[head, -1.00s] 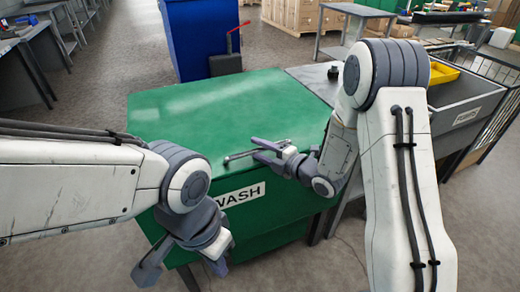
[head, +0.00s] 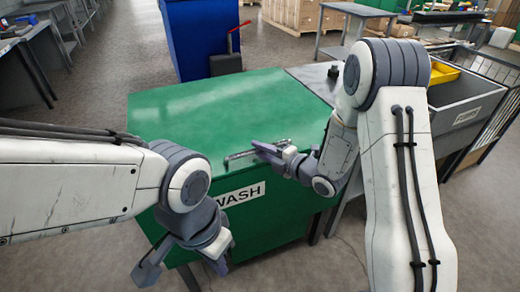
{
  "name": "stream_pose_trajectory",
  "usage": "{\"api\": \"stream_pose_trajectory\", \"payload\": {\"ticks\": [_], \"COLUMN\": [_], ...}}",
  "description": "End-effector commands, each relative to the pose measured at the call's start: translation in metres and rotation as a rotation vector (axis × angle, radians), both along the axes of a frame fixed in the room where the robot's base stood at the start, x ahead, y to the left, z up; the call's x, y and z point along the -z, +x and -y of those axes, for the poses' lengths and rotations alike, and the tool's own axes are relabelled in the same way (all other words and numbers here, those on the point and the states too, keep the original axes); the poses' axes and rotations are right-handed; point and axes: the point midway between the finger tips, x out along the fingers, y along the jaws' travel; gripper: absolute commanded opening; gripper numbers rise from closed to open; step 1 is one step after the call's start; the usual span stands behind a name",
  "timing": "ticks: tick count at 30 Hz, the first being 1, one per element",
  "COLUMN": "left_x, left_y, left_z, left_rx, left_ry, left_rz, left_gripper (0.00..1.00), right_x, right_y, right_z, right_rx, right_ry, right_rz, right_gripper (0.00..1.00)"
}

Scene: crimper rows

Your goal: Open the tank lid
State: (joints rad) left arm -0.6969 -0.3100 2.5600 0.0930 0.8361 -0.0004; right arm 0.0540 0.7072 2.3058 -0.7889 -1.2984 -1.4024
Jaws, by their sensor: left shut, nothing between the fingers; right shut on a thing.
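The green wash tank (head: 262,220) stands in front of me with a WASH label on its front. Its flat green lid (head: 215,110) lies down on top. A thin grey bar handle (head: 238,157) runs along the lid's front edge. My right gripper (head: 266,150) is shut on this handle; its fingers hide part of the bar. My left gripper (head: 180,268) hangs low at the tank's front left corner, shut and empty, apart from the lid and handle.
A grey bin (head: 450,110) with a yellow tray (head: 443,73) stands to the right. A blue bin (head: 200,40) stands behind the tank, with a red-handled dark item (head: 226,65) beside it. Open floor lies to the left.

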Motion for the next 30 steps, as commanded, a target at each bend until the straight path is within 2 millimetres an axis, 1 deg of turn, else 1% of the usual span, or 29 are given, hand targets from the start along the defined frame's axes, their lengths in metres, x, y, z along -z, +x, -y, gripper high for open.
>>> {"api": "stream_pose_trajectory", "payload": {"ticks": [23,26,30], "left_x": [0.000,-0.002,-0.011], "left_y": [0.000,0.000,0.000], "left_z": [0.000,0.000,0.000], "left_rx": [0.000,0.000,0.000], "left_ry": [0.000,0.000,0.000], "left_rz": [0.000,0.000,0.000], "left_gripper": [0.00,0.00,0.00], "right_x": [0.001,-0.001,-0.011], "right_y": [-0.001,0.000,0.000], "right_z": [0.000,0.000,0.000], "right_rx": [0.001,0.001,0.001], "right_ry": [-0.001,-0.001,-0.005], "right_rz": [-0.002,-0.004,-0.012], "right_gripper": [0.00,0.00,0.00]}}
